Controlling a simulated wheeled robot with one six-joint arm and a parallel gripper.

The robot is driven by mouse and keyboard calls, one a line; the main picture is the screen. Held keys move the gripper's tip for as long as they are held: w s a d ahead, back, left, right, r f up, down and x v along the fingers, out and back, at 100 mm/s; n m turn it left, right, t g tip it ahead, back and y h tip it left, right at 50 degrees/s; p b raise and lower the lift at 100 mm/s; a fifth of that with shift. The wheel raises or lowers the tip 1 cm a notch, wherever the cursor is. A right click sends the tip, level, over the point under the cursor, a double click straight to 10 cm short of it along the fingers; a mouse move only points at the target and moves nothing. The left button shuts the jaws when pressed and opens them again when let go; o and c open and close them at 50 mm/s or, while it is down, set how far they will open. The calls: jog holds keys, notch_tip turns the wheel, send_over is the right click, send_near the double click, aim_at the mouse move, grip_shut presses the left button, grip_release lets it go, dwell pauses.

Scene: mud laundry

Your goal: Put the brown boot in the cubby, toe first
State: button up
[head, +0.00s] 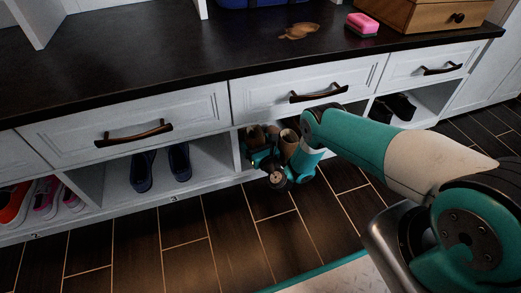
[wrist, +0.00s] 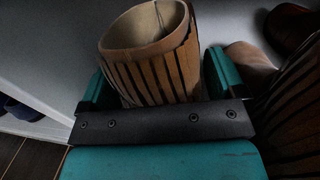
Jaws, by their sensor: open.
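A brown boot (wrist: 158,50) with dark vertical stripes and an open tan top stands between the two fingers of my gripper (wrist: 158,82) in the wrist view. The fingers are apart, one on each side of its shaft; I cannot tell whether they touch it. In the head view this boot (head: 255,134) shows partly at the cubby (head: 239,150) under the middle drawer, with my gripper (head: 263,158) in front of it. Its toe is hidden. A second brown boot (wrist: 295,110) stands to the right, also partly seen in the head view (head: 290,137).
Dark blue shoes (head: 180,162) sit in the cubby to the left, and red and pink shoes (head: 44,195) farther left. Black shoes (head: 402,106) are in the right cubby. Drawers hang above.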

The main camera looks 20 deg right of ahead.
jog(key=s+d+p, duration=0.1)
jog(key=s+p, duration=0.9)
jog(key=s, duration=0.2)
jog(key=shift+d, duration=0.3)
